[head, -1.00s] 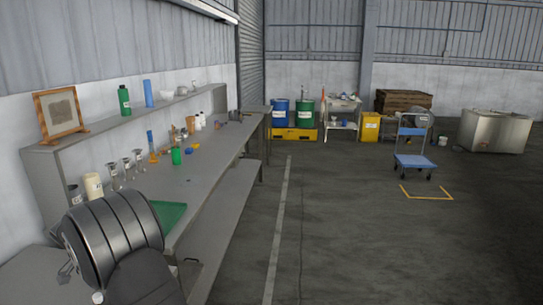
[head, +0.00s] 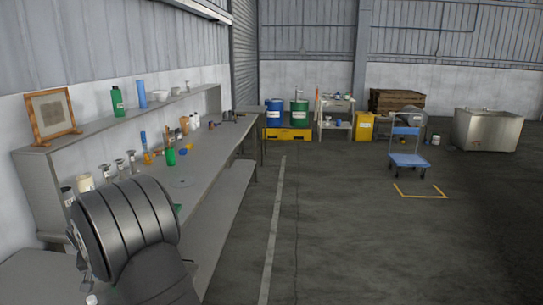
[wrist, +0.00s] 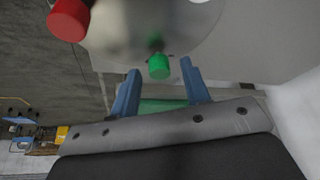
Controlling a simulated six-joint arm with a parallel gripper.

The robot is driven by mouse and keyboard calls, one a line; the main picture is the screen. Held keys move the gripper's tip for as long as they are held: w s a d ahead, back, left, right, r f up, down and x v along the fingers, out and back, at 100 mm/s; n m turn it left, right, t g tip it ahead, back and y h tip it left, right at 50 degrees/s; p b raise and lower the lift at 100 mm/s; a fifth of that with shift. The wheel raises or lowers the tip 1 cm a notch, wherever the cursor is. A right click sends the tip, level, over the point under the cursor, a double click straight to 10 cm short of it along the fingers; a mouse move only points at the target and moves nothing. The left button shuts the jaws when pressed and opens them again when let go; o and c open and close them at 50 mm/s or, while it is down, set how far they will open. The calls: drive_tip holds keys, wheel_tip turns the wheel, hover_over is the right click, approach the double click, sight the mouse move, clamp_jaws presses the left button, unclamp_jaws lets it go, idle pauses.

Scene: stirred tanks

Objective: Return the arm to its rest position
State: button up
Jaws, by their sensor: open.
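My gripper (wrist: 160,67) shows in the wrist view with its two blue fingers apart. A small green object (wrist: 159,68) appears in the gap between the fingertips. I cannot tell how far beyond them it lies, and nothing is visibly clamped. A large blurred grey round surface (wrist: 190,25) fills the top of that view, with a red object (wrist: 69,20) at its left. In the head view my dark ribbed arm link is at the lower left, and it hides the gripper or its surroundings.
The grey bench (head: 205,160) holds a green beaker (head: 170,157) and several glass vessels. A framed picture (head: 52,114) stands on its shelf. Blue (head: 274,113) and green drums (head: 299,114) and a blue trolley (head: 408,160) are farther off.

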drive_tip(key=shift+d+n+g+y, duration=0.1)
drive_tip(key=shift+n+g+y, duration=0.25)
drive_tip(key=shift+n, duration=0.75)
drive_tip(key=v, duration=0.6)
drive_tip(key=shift+r, duration=0.15)
drive_tip(key=o, duration=1.3)
drive_tip(key=shift+c, duration=0.2)
drive_tip(key=s+d+r+m+g+y, duration=0.1)
drive_tip(key=s+d+r+m+g, duration=0.1)
drive_tip(key=s+d+r+m, duration=0.3)
drive_tip(key=s+d+r+m+g+y, duration=0.1)
drive_tip(key=s+r+m, duration=0.15)
drive_tip(key=r, duration=0.35)
drive_tip(key=x, duration=0.9)
drive_tip(key=shift+w+a+f, duration=0.15)
drive_tip(key=shift+w+f, duration=0.1)
drive_tip(key=shift+f, duration=0.1)
drive_tip(key=shift+m, duration=0.25)
drive_tip(key=v, duration=1)
